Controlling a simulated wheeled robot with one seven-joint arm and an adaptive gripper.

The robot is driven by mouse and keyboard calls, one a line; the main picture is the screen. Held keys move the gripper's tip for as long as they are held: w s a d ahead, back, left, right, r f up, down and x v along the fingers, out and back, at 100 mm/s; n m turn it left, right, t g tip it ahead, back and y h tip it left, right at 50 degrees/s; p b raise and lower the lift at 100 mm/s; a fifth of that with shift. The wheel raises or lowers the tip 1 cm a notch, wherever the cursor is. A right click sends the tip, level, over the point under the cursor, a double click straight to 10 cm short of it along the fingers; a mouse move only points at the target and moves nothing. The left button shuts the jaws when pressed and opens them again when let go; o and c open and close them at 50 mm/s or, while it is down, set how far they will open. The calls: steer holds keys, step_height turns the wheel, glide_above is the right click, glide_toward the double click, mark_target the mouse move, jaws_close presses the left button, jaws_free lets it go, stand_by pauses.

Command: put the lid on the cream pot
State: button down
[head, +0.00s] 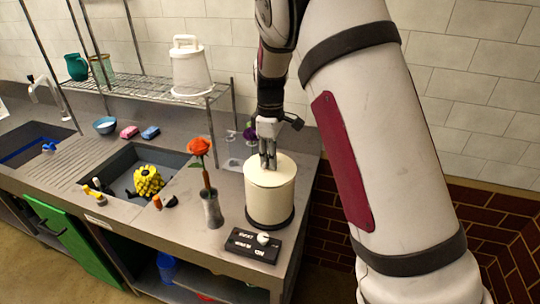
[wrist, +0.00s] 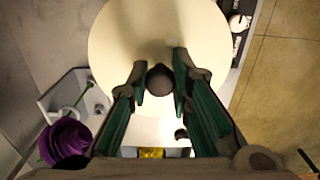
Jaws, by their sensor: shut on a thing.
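The cream pot (head: 270,200) stands upright on the grey counter near its right end, with a dark band at its base. The cream lid (head: 285,172) lies over the top of the pot; in the wrist view the round lid (wrist: 130,35) fills the upper middle. I cannot see a gap between lid and rim. My gripper (head: 268,162) points down at the lid's centre. In the wrist view my gripper (wrist: 160,80) is shut on the lid's dark round knob (wrist: 160,79), with a finger on either side.
A grey vase (head: 212,209) with an orange flower stands close left of the pot. A purple flower (wrist: 65,142) is near the gripper. The counter's right edge is close to the pot.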

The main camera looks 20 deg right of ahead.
steer(key=shift+f, duration=0.3)
stand_by(0.5)
steer(key=c, duration=1.4)
jaws_free()
steer(key=shift+o, duration=0.2)
step_height(320, 180, up, 11)
steer(key=shift+f, duration=0.15)
steer(key=shift+r, duration=0.65)
